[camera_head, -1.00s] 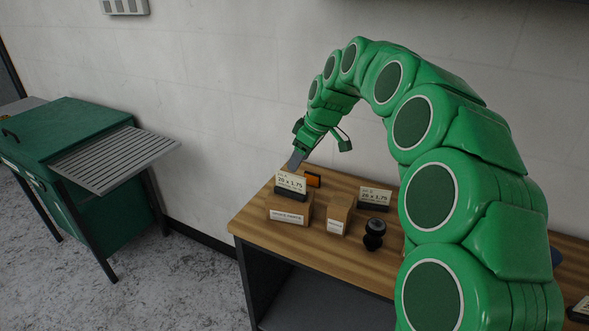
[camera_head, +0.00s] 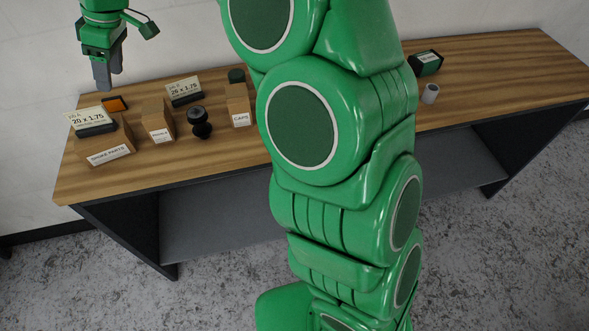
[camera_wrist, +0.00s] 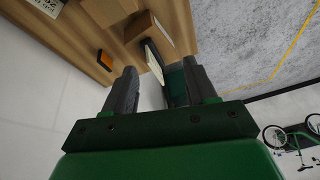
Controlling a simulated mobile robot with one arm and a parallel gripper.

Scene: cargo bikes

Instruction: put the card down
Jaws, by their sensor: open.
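The white card reading "20 x 1.75" (camera_head: 88,116) stands in a black holder (camera_head: 97,130) on top of the cardboard box labelled with tubes (camera_head: 108,152), at the bench's left end. My gripper (camera_head: 104,82) is open and empty, fingers down, a little above and behind the card. In the wrist view the two fingers (camera_wrist: 163,82) are spread apart. The card's pale face (camera_wrist: 154,64) shows edge-on beyond them, on its box. A second card reading "26 x 1.75" (camera_head: 184,89) stands farther right.
On the wooden bench (camera_head: 480,85) are an orange item (camera_head: 115,104), a small box (camera_head: 157,122), a black knobbed object (camera_head: 199,123), a caps box (camera_head: 238,105), a dark green box (camera_head: 426,62) and a grey cup (camera_head: 430,94). The wall is close behind my gripper.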

